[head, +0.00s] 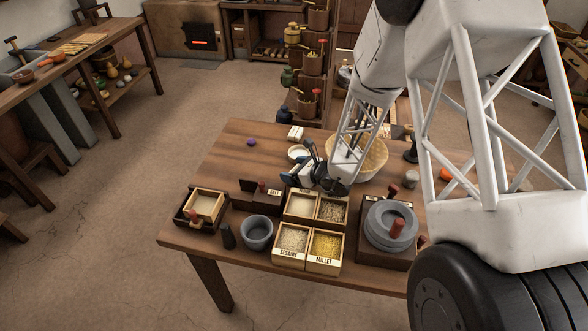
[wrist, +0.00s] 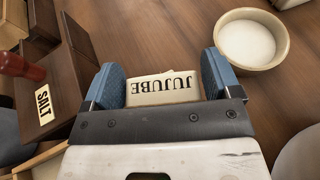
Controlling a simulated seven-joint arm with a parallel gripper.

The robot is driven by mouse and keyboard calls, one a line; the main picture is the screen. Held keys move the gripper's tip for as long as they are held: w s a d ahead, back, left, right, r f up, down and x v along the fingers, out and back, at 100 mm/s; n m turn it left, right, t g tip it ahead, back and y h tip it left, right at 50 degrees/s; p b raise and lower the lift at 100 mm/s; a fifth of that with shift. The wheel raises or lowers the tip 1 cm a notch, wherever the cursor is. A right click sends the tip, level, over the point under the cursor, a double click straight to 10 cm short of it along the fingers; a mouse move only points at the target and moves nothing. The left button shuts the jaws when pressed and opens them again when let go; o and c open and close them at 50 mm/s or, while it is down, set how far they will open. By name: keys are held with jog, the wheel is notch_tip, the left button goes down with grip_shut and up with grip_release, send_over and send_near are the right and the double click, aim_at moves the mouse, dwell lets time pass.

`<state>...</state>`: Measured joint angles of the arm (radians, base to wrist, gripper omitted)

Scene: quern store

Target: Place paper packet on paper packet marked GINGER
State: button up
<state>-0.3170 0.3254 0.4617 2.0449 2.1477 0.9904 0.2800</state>
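My gripper (head: 303,166) is low over the middle of the table. In the wrist view a cream paper packet marked JUJUBE (wrist: 163,90) fills the space between the two blue fingers, which appear to touch both its sides. The label reads upside down there, and the packet's near part is hidden by my gripper. I cannot tell whether it rests on the table. In the head view, pale packets (head: 296,132) lie at the table's far edge, beyond a white bowl (head: 298,152). No GINGER mark is legible in either view.
The white bowl (wrist: 250,40) is close to the right finger. The SALT box (wrist: 45,105) stands to the left. SESAME and MILLET boxes (head: 308,247), a grey mortar (head: 257,232) and a quern (head: 391,224) stand nearer.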

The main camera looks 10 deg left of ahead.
jog(key=shift+o, duration=1.2)
jog(key=shift+r, duration=0.1)
jog(key=shift+r, duration=0.15)
jog(key=shift+v, duration=3.7)
